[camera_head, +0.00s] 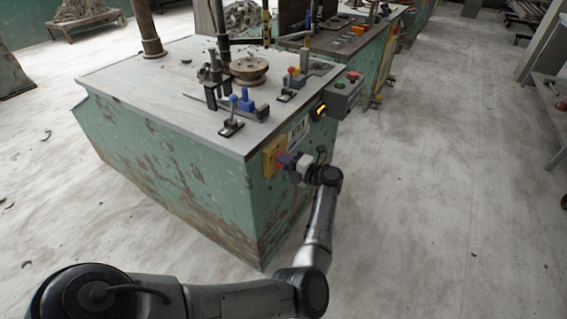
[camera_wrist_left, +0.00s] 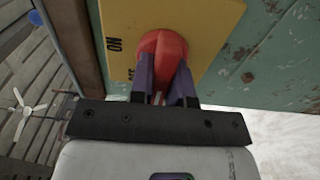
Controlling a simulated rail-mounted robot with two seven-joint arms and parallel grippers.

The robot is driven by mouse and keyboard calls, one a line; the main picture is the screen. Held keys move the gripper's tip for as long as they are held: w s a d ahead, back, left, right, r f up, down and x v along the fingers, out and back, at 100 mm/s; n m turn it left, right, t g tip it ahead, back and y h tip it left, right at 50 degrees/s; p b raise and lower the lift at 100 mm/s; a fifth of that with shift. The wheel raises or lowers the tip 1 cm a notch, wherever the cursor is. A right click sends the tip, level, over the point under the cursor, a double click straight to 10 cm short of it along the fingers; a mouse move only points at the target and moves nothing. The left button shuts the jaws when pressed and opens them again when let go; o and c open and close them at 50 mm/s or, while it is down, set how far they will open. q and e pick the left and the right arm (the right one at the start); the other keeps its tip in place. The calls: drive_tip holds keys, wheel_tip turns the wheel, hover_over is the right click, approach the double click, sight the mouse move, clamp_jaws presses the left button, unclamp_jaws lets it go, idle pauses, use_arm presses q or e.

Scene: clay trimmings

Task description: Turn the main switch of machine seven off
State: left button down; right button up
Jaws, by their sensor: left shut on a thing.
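The main switch has a red rotary knob (camera_wrist_left: 163,44) on a yellow plate (camera_wrist_left: 207,22) on the green machine's end face. The yellow plate also shows in the head view (camera_head: 269,158), near the machine's top corner. My left gripper (camera_head: 284,160) is at the plate, and its purple fingers in the wrist view (camera_wrist_left: 164,75) are shut on the knob, one on each side. The word ON is on the plate left of the knob; a second label below it is partly hidden by a finger. I cannot tell which label the knob points to. My right gripper is not in view.
The machine's grey top (camera_head: 165,85) carries a round wheel (camera_head: 249,70), clamps and blue-handled parts. A grey control box (camera_head: 343,97) with red and green buttons juts out right of the switch. More machines stand behind. The floor (camera_head: 430,200) to the right is clear.

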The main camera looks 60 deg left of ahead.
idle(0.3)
use_arm(q)
drive_tip(key=c, duration=1.1)
unclamp_jaws()
drive_tip(key=shift+p+v, duration=1.6)
drive_tip(key=shift+v, duration=5.4)
drive_tip(key=shift+s, duration=0.1)
